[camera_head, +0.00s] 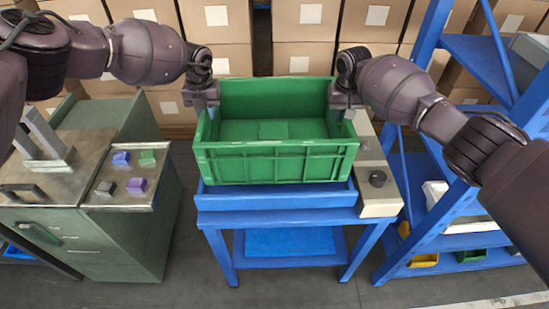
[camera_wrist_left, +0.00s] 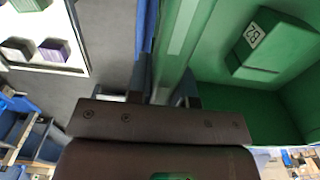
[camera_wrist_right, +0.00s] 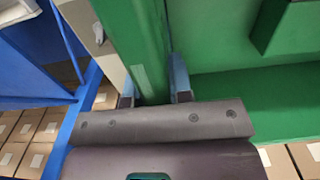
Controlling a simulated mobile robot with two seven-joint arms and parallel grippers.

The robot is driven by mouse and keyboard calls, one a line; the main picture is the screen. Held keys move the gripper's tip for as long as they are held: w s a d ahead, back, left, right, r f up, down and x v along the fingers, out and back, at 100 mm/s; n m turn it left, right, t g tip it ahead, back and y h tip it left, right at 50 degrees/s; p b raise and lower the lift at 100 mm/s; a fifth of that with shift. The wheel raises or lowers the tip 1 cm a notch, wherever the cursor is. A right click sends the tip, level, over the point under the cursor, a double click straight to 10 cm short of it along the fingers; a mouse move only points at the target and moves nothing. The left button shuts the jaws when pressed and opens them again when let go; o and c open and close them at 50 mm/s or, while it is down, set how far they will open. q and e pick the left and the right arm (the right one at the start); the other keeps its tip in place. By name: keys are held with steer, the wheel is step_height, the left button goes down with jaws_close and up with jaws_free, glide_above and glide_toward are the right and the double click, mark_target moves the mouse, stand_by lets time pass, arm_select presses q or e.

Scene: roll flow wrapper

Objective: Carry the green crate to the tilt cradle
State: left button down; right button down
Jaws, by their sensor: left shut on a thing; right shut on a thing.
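The green crate (camera_head: 275,165) is upright in the head view, over the blue stand (camera_head: 275,203), which looks like the tilt cradle. I cannot tell whether the crate rests on it or hangs just above. My left gripper (camera_head: 208,108) is shut on the crate's left wall, and my right gripper (camera_head: 342,108) is shut on its right wall. The left wrist view shows the crate wall between the fingers (camera_wrist_left: 160,90); the right wrist view shows the same (camera_wrist_right: 154,88). A green block (camera_wrist_left: 272,45) with a white label lies inside the crate.
A green cabinet (camera_head: 90,235) stands at left, with a tray of small coloured blocks (camera_head: 125,180) on top. A beige control box with a dark knob (camera_head: 377,178) adjoins the stand's right side. A blue shelf rack (camera_head: 440,255) is at right. Cardboard boxes (camera_head: 300,60) line the back.

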mark_target(339, 126)
stand_by(0.3)
